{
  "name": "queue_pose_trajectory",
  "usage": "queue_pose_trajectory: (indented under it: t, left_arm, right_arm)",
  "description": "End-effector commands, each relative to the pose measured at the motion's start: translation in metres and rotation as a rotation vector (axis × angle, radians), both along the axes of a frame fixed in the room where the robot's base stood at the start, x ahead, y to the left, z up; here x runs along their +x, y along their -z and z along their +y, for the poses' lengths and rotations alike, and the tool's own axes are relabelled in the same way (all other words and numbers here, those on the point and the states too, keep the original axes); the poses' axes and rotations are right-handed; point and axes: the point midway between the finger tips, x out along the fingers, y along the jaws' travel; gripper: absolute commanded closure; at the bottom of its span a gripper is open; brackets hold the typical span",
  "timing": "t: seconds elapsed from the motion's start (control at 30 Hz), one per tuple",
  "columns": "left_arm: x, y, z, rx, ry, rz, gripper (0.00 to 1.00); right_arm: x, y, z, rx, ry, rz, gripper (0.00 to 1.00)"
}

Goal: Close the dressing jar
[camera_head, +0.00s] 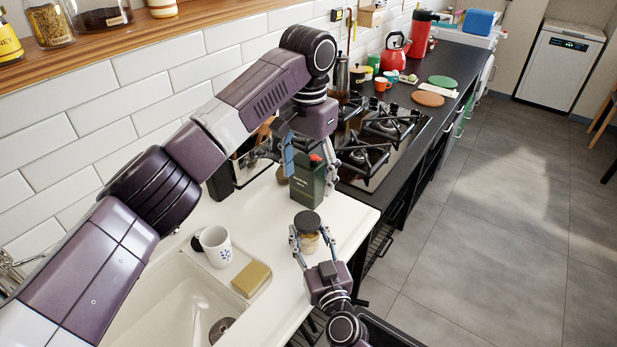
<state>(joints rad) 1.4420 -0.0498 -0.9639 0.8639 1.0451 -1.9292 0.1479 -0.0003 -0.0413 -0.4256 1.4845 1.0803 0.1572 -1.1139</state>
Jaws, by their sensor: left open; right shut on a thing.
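The dressing jar (310,244) is a small glass jar with pale contents, near the front edge of the white counter. A round dark lid (307,222) shows at its top; I cannot tell whether it is seated or only resting there. My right gripper (311,236) comes from below in the picture and is shut on the jar, one finger on each side. My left gripper (310,168) is open, fingers pointing down, above and beyond the jar. It overlaps a dark green tin in the picture and appears empty.
The green tin (306,191) with a red cap stands behind the jar. A white mug (216,246) and a yellow sponge (251,279) are beside the sink (165,307) at left. The gas hob (376,143) lies beyond. Counter between mug and jar is clear.

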Motion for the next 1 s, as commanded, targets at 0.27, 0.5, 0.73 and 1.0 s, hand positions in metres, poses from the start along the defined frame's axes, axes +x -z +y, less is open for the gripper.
queue_pose_trajectory:
  t: [0.27,0.5,0.73,1.0]
  left_arm:
    - [0.000,0.000,0.000,0.000,0.000,0.000,0.34]
    - [0.000,0.000,0.000,0.000,0.000,0.000,0.34]
    - [0.000,0.000,0.000,0.000,0.000,0.000,0.34]
    - [0.000,0.000,0.000,0.000,0.000,0.000,0.34]
  right_arm:
    - [-0.001,0.002,0.000,-0.002,-0.001,0.004,0.36]
    - [0.000,0.001,0.000,0.000,0.000,0.001,0.35]
    - [-0.016,0.002,-0.005,0.000,0.000,0.003,0.35]
    - [-0.070,0.002,-0.021,-0.001,-0.001,0.005,0.35]
